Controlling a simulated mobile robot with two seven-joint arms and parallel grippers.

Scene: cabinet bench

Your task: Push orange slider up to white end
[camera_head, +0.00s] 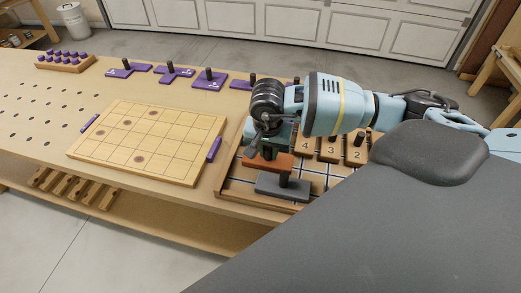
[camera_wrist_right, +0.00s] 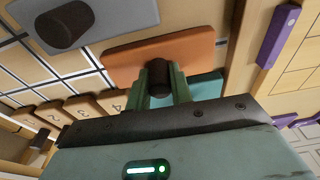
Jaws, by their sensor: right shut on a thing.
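The orange slider (camera_head: 280,165) lies flat on the lined board (camera_head: 232,187) at the right of the bench. It also shows in the right wrist view (camera_wrist_right: 194,46), with a dark upright knob (camera_wrist_right: 159,76). My right gripper (camera_head: 267,150) is over the slider from above. In the right wrist view its two green fingers (camera_wrist_right: 160,88) stand either side of the knob, shut on it. A teal piece (camera_wrist_right: 208,87) lies beside the orange slider, partly hidden by the gripper. I cannot make out a white end. My left gripper is not in view.
A grey slider (camera_head: 283,190) with a dark knob lies close in front of the orange one. Numbered wooden blocks (camera_head: 331,149) stand to the right. A wooden grid board (camera_head: 150,140) with purple handles lies left. Purple knobbed pieces (camera_head: 209,79) line the back.

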